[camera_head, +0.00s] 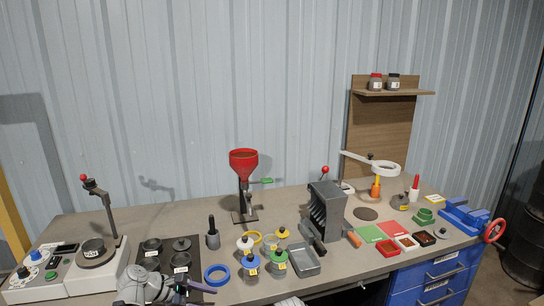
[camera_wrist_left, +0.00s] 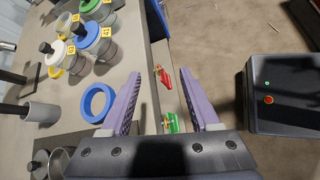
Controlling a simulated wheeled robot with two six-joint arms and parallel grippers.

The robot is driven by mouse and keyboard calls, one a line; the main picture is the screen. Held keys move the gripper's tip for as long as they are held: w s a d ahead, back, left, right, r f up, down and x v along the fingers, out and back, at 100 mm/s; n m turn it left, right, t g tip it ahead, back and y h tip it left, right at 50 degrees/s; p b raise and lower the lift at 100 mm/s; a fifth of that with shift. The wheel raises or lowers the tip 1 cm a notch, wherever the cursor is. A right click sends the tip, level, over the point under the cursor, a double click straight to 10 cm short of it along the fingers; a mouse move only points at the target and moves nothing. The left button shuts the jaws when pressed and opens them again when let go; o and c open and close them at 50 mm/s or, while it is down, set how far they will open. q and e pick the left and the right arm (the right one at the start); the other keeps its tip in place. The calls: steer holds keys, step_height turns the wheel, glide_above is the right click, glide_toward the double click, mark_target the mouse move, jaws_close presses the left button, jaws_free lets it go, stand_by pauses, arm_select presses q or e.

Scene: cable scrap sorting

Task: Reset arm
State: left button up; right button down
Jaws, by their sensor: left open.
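My left gripper (camera_head: 207,287) is low at the front left of the bench in the head view, over the front edge of a dark mat. In the left wrist view its purple fingers (camera_wrist_left: 160,73) are spread wide with nothing held between them. A blue ring (camera_head: 217,274) lies just right of the gripper; it also shows in the left wrist view (camera_wrist_left: 97,103), left of the fingers and apart from them. My right gripper is not in view.
Lidded jars (camera_head: 250,264) stand right of the ring, near a metal tray (camera_head: 304,262). A red funnel stand (camera_head: 244,167) rises behind. A grey press (camera_head: 327,210) stands mid-bench. In the wrist view, a dark box (camera_wrist_left: 284,92) stands beyond the bench edge.

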arm_select(q)
steer(key=s+d+f+m+g+y, duration=0.2)
steer(key=s+d+f+m+y, duration=0.2)
steer(key=m, duration=0.7)
steer(key=s+d+f+m+g+y, duration=0.2)
steer(key=s+d+f+m+y, duration=0.2)
steer(key=s+m, duration=0.7)
steer(key=d+y, duration=0.2)
steer(key=d, duration=0.1)
steer(key=shift+s+d+y, duration=0.25)
steer(key=shift+d+y, duration=0.15)
